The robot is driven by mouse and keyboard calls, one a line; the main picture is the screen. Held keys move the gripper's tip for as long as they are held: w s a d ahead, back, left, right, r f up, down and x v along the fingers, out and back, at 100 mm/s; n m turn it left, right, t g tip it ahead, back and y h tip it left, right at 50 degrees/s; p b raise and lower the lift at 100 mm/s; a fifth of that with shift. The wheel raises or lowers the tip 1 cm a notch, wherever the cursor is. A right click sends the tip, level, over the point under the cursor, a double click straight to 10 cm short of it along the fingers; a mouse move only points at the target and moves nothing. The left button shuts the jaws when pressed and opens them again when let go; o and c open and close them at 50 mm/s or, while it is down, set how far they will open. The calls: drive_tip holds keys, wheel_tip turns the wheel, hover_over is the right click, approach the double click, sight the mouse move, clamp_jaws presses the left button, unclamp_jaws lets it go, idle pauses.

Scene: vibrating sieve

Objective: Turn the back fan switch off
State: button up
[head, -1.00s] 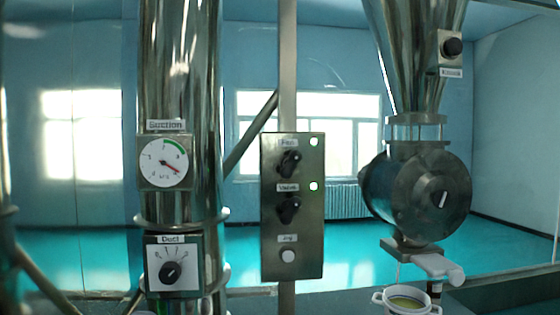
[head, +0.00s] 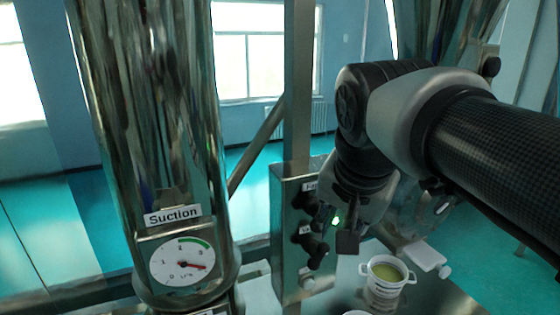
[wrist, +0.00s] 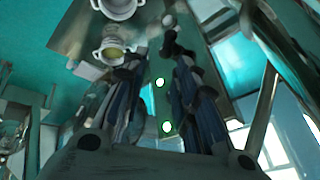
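The grey metal switch panel (head: 290,262) stands right of centre in the head view. Its dark fan knob (head: 301,201) is by the partly covered top label, close to the left of my gripper (head: 337,230). The lower dark valve knob (head: 317,248) sticks out below it. A green lamp (head: 336,221) glows between my fingers in the head view. In the wrist view my gripper (wrist: 157,75) has its fingers apart, with two lit green lamps in the gap. I cannot tell whether a finger touches the fan knob, or its exact angle.
A suction gauge (head: 181,261) sits on the big steel pipe (head: 150,120) at left. A two-handled pot (head: 385,270) with yellowish content stands below, right of the panel. A steel post (head: 298,90) rises behind the panel.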

drive_tip(key=w+r+m+p, duration=0.2)
drive_tip(key=w+r+p, duration=0.25)
drive_tip(key=r, duration=0.45)
drive_tip(key=x, duration=0.8)
drive_tip(key=p+x, duration=0.1)
drive_tip(key=x, duration=0.7)
drive_tip(key=shift+a+f, duration=0.2)
drive_tip(key=shift+f, duration=0.3)
clamp_jaws()
